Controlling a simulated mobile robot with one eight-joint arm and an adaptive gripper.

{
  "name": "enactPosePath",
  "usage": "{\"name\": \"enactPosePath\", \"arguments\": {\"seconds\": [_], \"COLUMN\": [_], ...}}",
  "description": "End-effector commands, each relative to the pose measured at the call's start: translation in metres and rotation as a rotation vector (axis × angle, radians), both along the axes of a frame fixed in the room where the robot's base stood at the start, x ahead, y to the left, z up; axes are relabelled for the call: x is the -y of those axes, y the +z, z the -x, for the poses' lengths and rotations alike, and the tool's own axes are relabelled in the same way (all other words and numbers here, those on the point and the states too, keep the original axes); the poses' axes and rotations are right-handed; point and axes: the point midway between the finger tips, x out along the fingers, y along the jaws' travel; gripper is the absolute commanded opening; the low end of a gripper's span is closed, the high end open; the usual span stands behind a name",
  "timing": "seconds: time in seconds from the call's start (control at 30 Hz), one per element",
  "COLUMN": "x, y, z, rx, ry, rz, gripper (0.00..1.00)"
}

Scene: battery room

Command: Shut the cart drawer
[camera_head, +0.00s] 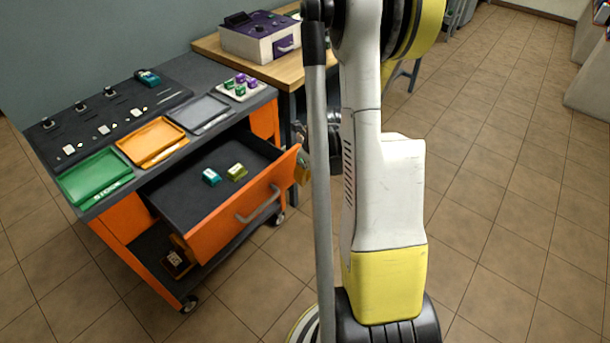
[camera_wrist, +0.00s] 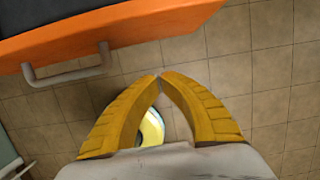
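The orange cart (camera_head: 118,243) stands at the left. Its drawer (camera_head: 232,218) is pulled well out, with a grey bar handle (camera_head: 258,206) on its orange front. A teal block (camera_head: 211,177) and a yellow-green block (camera_head: 237,172) lie on the dark drawer floor. In the wrist view the drawer's orange front (camera_wrist: 110,28) crosses the top left, with the handle (camera_wrist: 68,74) below it. My gripper (camera_wrist: 161,76) has its yellow fingertips together with nothing between them. It is beside the handle in that picture, apart from it. My arm mostly hides the gripper in the head view.
The cart top holds green (camera_head: 95,178), orange (camera_head: 152,142) and grey (camera_head: 198,113) trays and a white holder (camera_head: 238,94) with small coloured blocks. A wooden table (camera_head: 215,46) behind bears a purple-topped box (camera_head: 259,38). Tiled floor (camera_head: 500,190) is open at the right.

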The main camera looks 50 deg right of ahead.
Motion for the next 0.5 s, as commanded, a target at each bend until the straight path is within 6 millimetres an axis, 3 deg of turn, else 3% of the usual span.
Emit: {"name": "enactPosePath", "arguments": {"seconds": [0.03, 0.17, 0.3, 0.5], "x": [0.000, -0.001, -0.003, -0.004], "y": [-0.016, -0.038, -0.033, -0.031], "z": [-0.003, -0.011, -0.033, -0.047], "rx": [0.000, 0.000, 0.000, 0.000], "ry": [0.001, 0.002, 0.004, 0.002], "rz": [0.000, 0.000, 0.001, 0.001], "gripper": [0.00, 0.00, 0.00, 0.00]}}
